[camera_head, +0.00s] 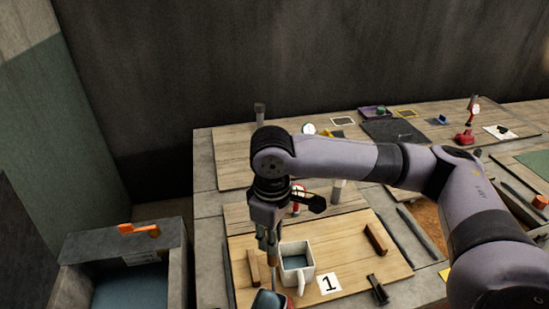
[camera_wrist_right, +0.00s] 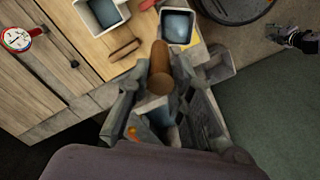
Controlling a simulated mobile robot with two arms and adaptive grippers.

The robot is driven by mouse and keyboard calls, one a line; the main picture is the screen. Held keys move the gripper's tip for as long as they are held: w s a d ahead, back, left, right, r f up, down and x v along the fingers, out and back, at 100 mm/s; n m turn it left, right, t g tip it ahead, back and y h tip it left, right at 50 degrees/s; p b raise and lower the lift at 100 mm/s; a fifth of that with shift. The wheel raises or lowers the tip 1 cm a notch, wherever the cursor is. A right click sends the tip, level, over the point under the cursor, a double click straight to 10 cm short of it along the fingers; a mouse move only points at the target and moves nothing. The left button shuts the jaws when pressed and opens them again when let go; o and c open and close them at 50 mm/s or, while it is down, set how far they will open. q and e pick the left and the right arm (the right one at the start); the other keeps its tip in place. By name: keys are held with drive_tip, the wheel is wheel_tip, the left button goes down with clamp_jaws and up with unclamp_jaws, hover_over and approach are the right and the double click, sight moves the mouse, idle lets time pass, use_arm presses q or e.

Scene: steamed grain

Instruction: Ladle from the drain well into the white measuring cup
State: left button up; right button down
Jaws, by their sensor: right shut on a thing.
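My right gripper (camera_head: 268,245) points down, just left of the white measuring cup (camera_head: 297,262). In the wrist view this gripper (camera_wrist_right: 155,92) is shut on the brown handle of the ladle (camera_wrist_right: 160,66). The ladle's bowl cannot be made out. The measuring cup stands upright on a wooden board with blue-grey contents inside; it also shows in the wrist view (camera_wrist_right: 102,13). The drain well (camera_head: 180,268) is the grey basin at the lower left, with blue-grey liquid inside and an orange part on its back edge. My left gripper cannot be made out.
A square vessel with blue-grey contents (camera_wrist_right: 178,26) stands close beside the cup. Wooden blocks (camera_head: 253,268) (camera_head: 376,238) and a card marked 1 (camera_head: 329,283) lie around the cup. A red-rimmed gauge (camera_wrist_right: 20,38) stands farther back.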

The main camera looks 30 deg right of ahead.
drive_tip(key=w+d+r+n+p, duration=0.35)
drive_tip(key=w+n+p, duration=0.2)
drive_tip(key=n, duration=0.65)
drive_tip(key=w+d+r+n+p, duration=0.2)
drive_tip(key=w+r+n+p, duration=0.35)
drive_tip(key=n, duration=0.65)
drive_tip(key=shift+f, duration=2.5)
drive_tip(key=s+d+f+t+y+b, duration=0.1)
drive_tip(key=d+y+b, duration=0.3)
drive_tip(key=d, duration=0.5)
drive_tip(key=s+d+f+t+y+b, duration=0.1)
drive_tip(key=s+d+f+y+b, duration=0.2)
drive_tip(key=d+b, duration=0.5)
drive_tip(key=shift+d+y, duration=0.5)
drive_tip(key=shift+y, duration=0.2)
drive_tip(key=shift+s, duration=0.1)
